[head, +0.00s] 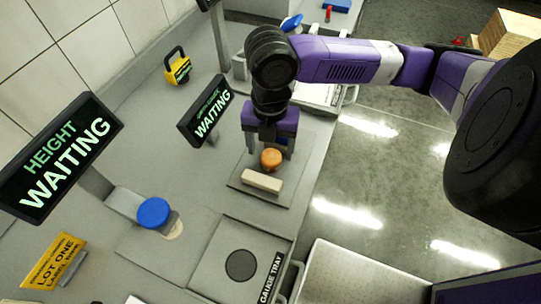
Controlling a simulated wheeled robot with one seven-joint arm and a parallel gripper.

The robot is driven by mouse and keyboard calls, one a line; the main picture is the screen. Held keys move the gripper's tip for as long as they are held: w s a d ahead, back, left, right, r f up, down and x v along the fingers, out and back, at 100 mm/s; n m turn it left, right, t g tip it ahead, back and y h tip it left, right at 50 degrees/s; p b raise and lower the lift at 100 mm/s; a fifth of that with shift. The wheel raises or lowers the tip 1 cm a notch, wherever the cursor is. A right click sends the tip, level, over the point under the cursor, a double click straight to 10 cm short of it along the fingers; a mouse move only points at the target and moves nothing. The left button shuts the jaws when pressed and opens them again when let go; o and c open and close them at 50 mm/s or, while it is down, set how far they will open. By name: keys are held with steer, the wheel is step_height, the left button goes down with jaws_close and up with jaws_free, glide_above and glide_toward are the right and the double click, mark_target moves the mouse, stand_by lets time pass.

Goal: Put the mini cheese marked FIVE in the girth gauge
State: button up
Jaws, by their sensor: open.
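A small round orange cheese (271,159) is at a grey plate (240,184) on the counter, behind a cream bar (262,181). No mark on it is readable, so I cannot tell whether it is FIVE. My gripper (269,151) points down over the plate, its fingers apart on either side of the cheese. I cannot tell whether either finger touches it. A dark sign (207,110) reading WAITING stands just left of the plate. Its upper word is too small to read, so I cannot confirm that this is the girth gauge.
A HEIGHT WAITING sign (60,155) and a blue disc (154,213) stand at left. A gauge tray (210,268) with a dark circle is in front. A yellow weight-shaped object (178,68) and a yellow LOT ONE card (53,260) are also on the counter. Open floor lies right.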

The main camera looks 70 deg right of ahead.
mark_target(271, 158)
step_height(271, 158, up, 7)
stand_by(0.3)
steer(key=shift+f, duration=0.1)
stand_by(0.4)
